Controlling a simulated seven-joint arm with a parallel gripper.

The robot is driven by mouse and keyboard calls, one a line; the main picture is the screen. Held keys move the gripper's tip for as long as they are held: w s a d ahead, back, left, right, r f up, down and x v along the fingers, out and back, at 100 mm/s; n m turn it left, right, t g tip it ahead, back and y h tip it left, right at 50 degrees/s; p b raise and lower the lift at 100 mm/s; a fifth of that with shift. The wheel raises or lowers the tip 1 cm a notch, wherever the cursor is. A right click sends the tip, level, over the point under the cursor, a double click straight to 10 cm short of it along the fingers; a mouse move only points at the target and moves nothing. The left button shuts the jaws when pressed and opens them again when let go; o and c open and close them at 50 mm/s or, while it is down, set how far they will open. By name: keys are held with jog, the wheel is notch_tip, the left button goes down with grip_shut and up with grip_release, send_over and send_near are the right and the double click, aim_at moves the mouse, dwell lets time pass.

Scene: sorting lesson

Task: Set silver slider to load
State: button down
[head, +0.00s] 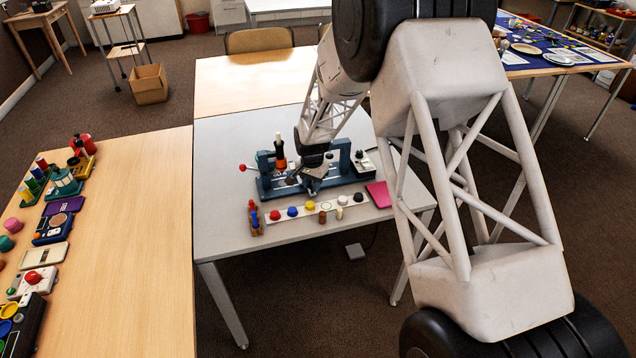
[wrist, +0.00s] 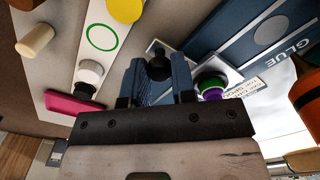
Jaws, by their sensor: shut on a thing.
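The blue-teal bench device (head: 264,187) stands on the grey table, with the word GLUE on its blue panel in the wrist view (wrist: 252,40). My gripper (head: 313,187) reaches down at the front middle of the device. In the wrist view my gripper (wrist: 158,76) has its two blue fingers on either side of a black knob (wrist: 158,66) and is shut on it. The knob stands by a pale silvery plate (wrist: 222,70), which looks like the silver slider. Fingers hide part of the plate. The slider's markings, including load, cannot be read.
A white strip (head: 325,208) with coloured knobs lies in front of the device, with a pink block (head: 378,194) at its right end. An orange-and-black handle (head: 280,155) stands upright on the device. A green-and-purple knob (wrist: 212,88) sits close to the right finger.

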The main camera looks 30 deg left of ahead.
jog(key=c, duration=0.9)
grip_release()
jog(key=shift+r, duration=3.9)
jog(key=shift+d, duration=0.1)
